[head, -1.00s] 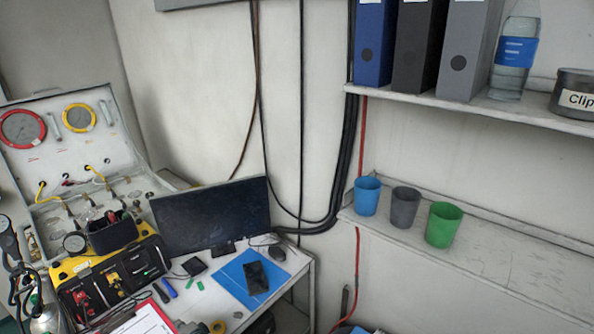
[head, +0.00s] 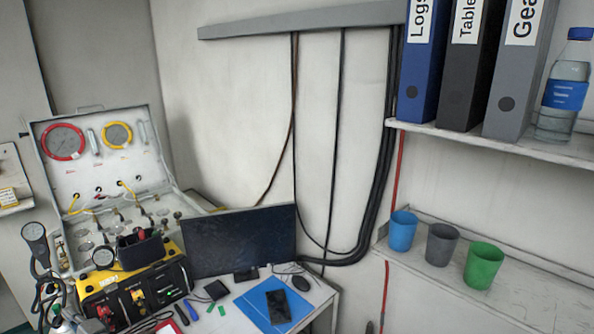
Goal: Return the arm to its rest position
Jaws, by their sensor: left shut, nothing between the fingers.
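Neither of my grippers can be made out in the head view, and no arm of mine shows clearly.
A monitor (head: 240,241), a blue mat (head: 257,300) and a phone (head: 278,306) are on the desk. Blue (head: 402,231), grey (head: 441,245) and green (head: 483,266) cups stand on the lower right shelf. Binders (head: 420,65) and a bottle (head: 565,90) stand above. A hose gauge (head: 35,233) is far left.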

